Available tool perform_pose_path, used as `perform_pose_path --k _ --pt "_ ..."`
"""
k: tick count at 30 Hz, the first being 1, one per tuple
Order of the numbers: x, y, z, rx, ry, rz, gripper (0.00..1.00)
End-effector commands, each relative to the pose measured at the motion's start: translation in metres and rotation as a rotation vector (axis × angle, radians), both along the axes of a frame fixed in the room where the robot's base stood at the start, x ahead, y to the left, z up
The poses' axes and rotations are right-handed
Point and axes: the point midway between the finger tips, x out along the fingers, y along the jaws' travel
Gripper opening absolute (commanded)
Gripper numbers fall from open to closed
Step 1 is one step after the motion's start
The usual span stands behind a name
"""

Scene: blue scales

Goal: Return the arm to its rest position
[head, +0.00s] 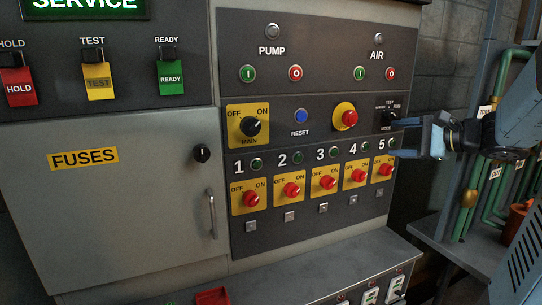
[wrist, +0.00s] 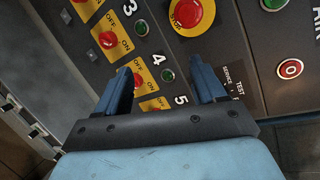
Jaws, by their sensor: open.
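My gripper (head: 418,138) is at the right edge of the control panel (head: 320,90) in the head view, near the mode selector knob (head: 389,119) and switch 5. In the wrist view the two blue fingers of my gripper (wrist: 165,85) stand apart with nothing held between them. My blue arm enters from the right in the head view. Whether the fingertips touch the panel is unclear.
A fuse cabinet (head: 130,220) with a handle stands left of the panel. A ledge (head: 330,265) with a red item (head: 212,297) and several sockets juts out below. Green pipes (head: 477,195) and a side shelf (head: 465,255) are at the right. The space before the panel's left half looks clear.

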Motion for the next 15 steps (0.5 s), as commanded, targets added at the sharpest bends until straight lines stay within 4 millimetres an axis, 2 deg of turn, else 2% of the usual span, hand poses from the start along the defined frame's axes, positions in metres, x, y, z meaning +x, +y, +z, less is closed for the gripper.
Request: perform_pose_path --k 1,6,10,15 --pt "-0.013 0.023 -0.002 -0.064 0.015 0.064 0.69" --pt "-0.061 0.079 -0.022 -0.314 0.074 0.263 0.69" --pt "-0.099 0.106 -0.039 -0.527 0.095 0.398 0.69" --pt "-0.144 0.122 -0.057 -0.83 0.091 0.546 0.69"
